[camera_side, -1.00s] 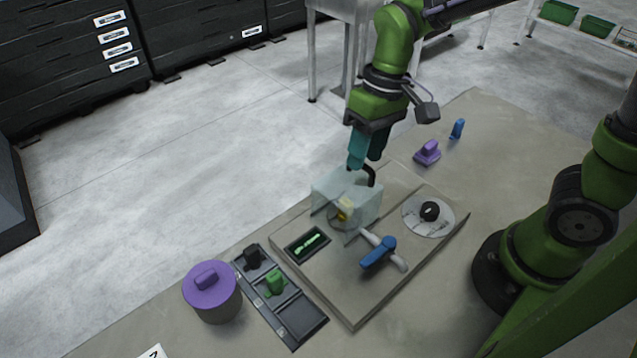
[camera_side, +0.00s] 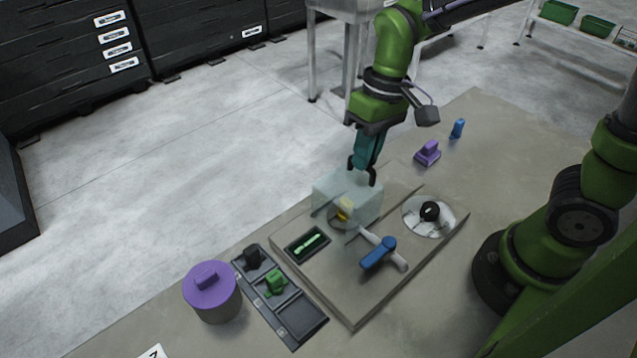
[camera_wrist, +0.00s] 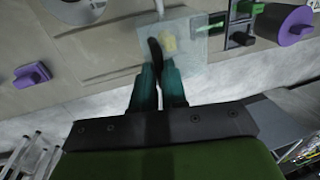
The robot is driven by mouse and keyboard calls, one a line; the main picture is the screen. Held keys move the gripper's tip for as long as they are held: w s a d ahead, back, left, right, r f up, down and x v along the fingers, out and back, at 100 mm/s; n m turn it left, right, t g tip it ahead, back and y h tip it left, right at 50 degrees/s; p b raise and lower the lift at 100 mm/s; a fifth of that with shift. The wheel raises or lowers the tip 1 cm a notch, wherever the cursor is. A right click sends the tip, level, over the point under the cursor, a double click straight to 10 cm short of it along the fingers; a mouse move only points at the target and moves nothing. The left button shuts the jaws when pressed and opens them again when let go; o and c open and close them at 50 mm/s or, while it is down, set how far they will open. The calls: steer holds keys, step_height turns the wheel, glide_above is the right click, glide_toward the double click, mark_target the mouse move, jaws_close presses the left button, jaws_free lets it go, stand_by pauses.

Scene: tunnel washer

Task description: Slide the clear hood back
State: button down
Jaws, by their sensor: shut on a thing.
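The clear hood (camera_side: 336,188) is a see-through box on the grey panel, over a yellow part (camera_side: 346,206). A dark arched handle (camera_side: 351,166) stands at its back right edge. My gripper (camera_side: 364,172) points down at that handle, with its teal fingers shut on it. In the wrist view the clear hood (camera_wrist: 190,52) lies just beyond the fingers, and the dark handle (camera_wrist: 155,50) shows between my gripper's fingertips (camera_wrist: 158,66). The fingers hide part of the handle.
On the panel are a blue-handled lever (camera_side: 380,254), a round dial with a black knob (camera_side: 430,212) and a green display (camera_side: 307,243). A tray (camera_side: 303,322) with black and green pieces and a purple-lidded pot (camera_side: 211,292) stand front left. Purple (camera_side: 428,153) and blue (camera_side: 457,129) pieces lie back right.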

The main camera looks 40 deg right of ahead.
steer(key=d, duration=1.4)
steer(key=c, duration=1.3)
jaws_free()
steer(key=shift+o, duration=0.7)
steer(key=shift+a, duration=0.1)
steer(key=d+r, duration=0.3)
steer(key=r, duration=1.3)
steer(key=shift+d+r, duration=0.15)
steer(key=shift+r, duration=0.2)
